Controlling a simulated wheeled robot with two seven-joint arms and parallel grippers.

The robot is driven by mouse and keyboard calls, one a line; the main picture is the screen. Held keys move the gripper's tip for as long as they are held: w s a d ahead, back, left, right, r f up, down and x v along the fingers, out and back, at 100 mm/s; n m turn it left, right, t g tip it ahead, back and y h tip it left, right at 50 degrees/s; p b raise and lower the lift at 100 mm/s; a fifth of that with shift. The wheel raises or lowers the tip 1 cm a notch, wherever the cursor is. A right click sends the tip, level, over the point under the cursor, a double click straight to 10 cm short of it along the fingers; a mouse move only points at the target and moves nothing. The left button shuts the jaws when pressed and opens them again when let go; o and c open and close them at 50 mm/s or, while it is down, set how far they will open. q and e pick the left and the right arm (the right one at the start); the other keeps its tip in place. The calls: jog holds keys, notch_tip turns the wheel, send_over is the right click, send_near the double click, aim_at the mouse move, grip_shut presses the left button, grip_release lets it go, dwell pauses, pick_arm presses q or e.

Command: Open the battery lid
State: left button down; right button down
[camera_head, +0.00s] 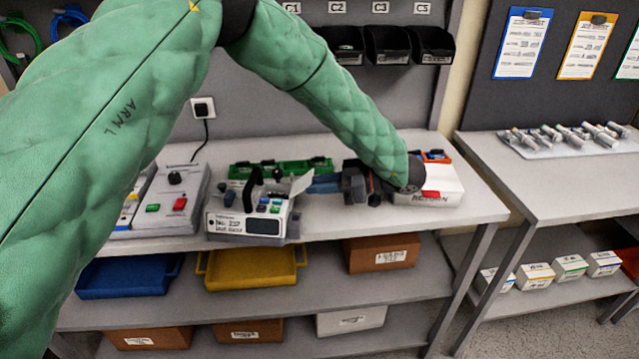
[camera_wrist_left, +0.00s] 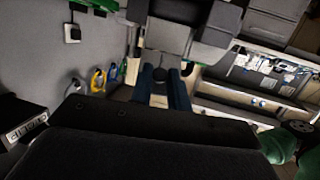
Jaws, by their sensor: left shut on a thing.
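The infusion pump (camera_head: 246,222) stands on the bench, a white unit with a black handle, coloured buttons and a written label on its front. A pale flap, which looks like the battery lid (camera_head: 301,184), stands tilted up at the pump's right side. My left gripper (camera_head: 318,184) reaches in from the right with blue fingers, shut at this flap. In the left wrist view the two blue fingers (camera_wrist_left: 164,92) are close together with a pale piece between them. My right gripper is not in view.
A grey device with red and green buttons (camera_head: 172,198) stands left of the pump. A green tray (camera_head: 283,168) lies behind it. A white box marked RETURN (camera_head: 437,189) is under my wrist at the right. The bench's front strip is clear.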

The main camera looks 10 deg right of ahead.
pick_arm(q)
jog(key=shift+f, duration=0.1)
jog(key=c, duration=1.3)
grip_release()
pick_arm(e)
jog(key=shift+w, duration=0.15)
pick_arm(q)
jog(key=shift+b+v, duration=1.95)
jog(key=shift+v, duration=1.9)
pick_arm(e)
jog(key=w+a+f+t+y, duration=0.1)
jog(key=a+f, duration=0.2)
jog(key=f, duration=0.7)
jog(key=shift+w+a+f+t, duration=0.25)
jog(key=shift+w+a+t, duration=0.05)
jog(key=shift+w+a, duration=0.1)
